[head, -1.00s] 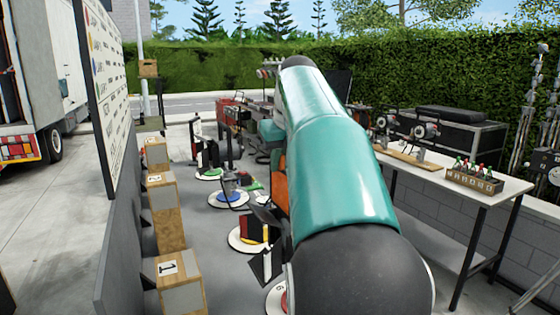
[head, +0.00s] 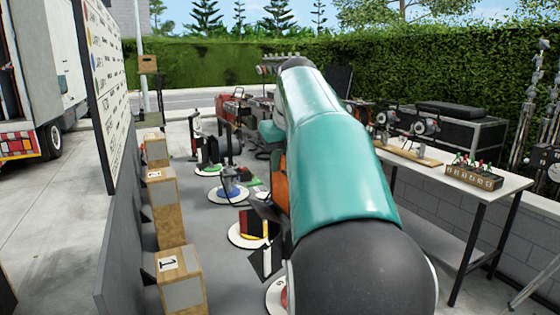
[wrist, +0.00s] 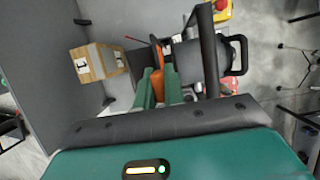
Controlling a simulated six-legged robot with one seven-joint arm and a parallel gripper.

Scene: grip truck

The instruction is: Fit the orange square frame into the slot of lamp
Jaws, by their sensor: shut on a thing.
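My gripper (wrist: 158,90) shows in the wrist view as two green fingers, shut on a thin orange piece, which I take as the orange square frame (wrist: 157,85). I see it nearly edge-on. Just right of the fingers are dark flat panels (wrist: 208,45) and a black yoke-like bracket (wrist: 243,55), likely the lamp. The slot cannot be made out, nor whether the frame touches it. In the head view an orange patch (head: 280,180) shows beside my arm, which hides the gripper. A lamp with black flaps (head: 262,262) stands low beside it.
Numbered wooden boxes (head: 180,280) stand along a grey wall on the left; one also shows in the wrist view (wrist: 97,63). Lamps on round white bases (head: 228,193) line the floor. A white table (head: 425,170) with a bottle crate (head: 473,178) is at right.

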